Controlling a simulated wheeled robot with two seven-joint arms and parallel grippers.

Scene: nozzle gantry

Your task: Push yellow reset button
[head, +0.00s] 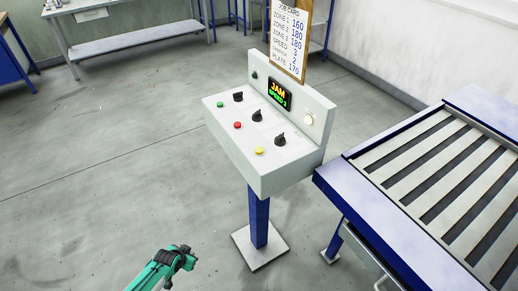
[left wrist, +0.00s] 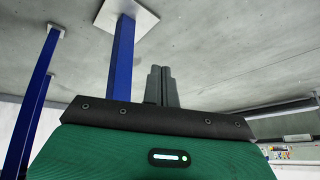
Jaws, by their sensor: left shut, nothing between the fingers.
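The yellow button (head: 260,150) sits on the sloped top of a light grey control box (head: 287,180), near its front right corner. My left gripper (left wrist: 158,84) shows in the left wrist view with its two dark fingers together and nothing between them. In the head view my green left arm (head: 160,272) comes in at the bottom edge, low and to the left of the box, well apart from the button. The button does not show in the left wrist view. My right gripper is in neither view.
A green button (head: 220,104), a red button (head: 237,125) and black knobs (head: 280,139) share the panel. The display (head: 279,94) reads JAM, SPEED 3. A job card (head: 288,38) stands behind. A blue post (head: 258,215) carries the box. A slatted table (head: 440,180) stands right; floor at left is clear.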

